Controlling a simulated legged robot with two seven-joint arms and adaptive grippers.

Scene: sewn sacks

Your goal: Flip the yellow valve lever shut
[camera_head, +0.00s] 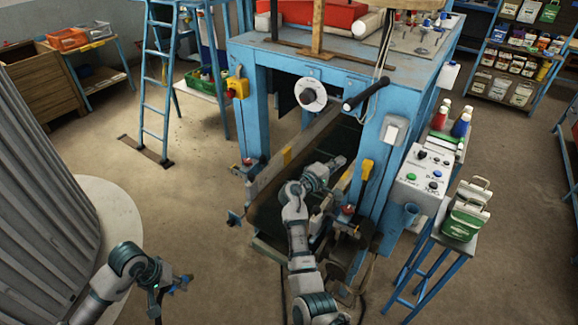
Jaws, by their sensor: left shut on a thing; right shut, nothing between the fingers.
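A yellow handle-like part (367,168) sits on the machine's right front leg. A yellow box-like fitting (238,88) sits on its left leg. I cannot tell for certain which of them is the valve lever, or how it is turned. My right gripper (340,162) is shut and empty at the machine's opening, a little left of the yellow part on the right leg and apart from it. My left gripper (176,285) is low at the left over the floor, far from both yellow parts. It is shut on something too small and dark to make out.
The blue machine frame (252,125) stands ahead, with a dark chute below its opening. A grey control box (420,180) and a green-and-white sack (466,215) stand at the right. A blue ladder (150,90) is at the back left.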

